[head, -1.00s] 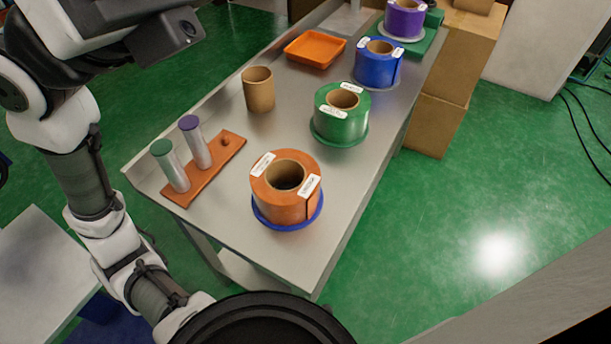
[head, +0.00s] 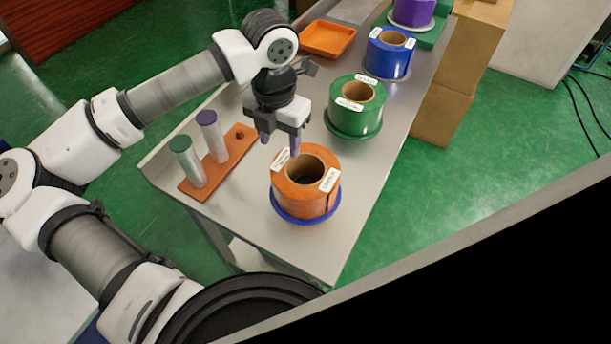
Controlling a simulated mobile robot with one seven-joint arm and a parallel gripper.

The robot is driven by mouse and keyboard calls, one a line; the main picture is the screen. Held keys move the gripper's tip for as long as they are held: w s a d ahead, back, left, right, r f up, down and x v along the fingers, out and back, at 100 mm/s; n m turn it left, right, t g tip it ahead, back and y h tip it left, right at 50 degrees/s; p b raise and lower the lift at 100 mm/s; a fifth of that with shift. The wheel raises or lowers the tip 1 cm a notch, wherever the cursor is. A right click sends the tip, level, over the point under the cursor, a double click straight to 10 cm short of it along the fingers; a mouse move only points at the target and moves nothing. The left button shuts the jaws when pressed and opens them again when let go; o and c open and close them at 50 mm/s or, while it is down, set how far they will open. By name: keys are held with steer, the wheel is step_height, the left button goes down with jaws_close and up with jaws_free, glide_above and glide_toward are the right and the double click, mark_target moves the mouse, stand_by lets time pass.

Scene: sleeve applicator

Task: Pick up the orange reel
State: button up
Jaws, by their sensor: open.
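The orange reel (head: 288,191) has a brown core, an open centre and white labels. It sits upright on a blue round base (head: 307,219) at the near end of the grey table. My gripper (head: 280,147) points down above the table, just behind and to the left of the reel's top. Its two fingers are apart and nothing shows between them. The right finger overlaps the reel's far rim in the picture; I cannot tell whether it touches.
A green reel (head: 371,116), a blue reel (head: 388,60) and a purple reel (head: 412,12) stand farther along the table (head: 345,220). An orange tray (head: 328,39) lies at the back. An orange-brown rack (head: 220,170) with two capped rods stands left of the orange reel.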

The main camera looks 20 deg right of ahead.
step_height(320, 180, down, 4)
steer(key=shift+r, duration=0.25)
steer(key=shift+w+d+f+p, duration=0.15)
steer(key=shift+f+p, duration=0.5)
steer(key=shift+f, duration=0.7)
steer(key=shift+w+d+f+p, duration=0.15)
steer(key=shift+f+p, duration=0.5)
steer(key=shift+f, duration=0.7)
steer(key=shift+s, duration=0.1)
jaws_close()
steer(key=shift+r, duration=0.1)
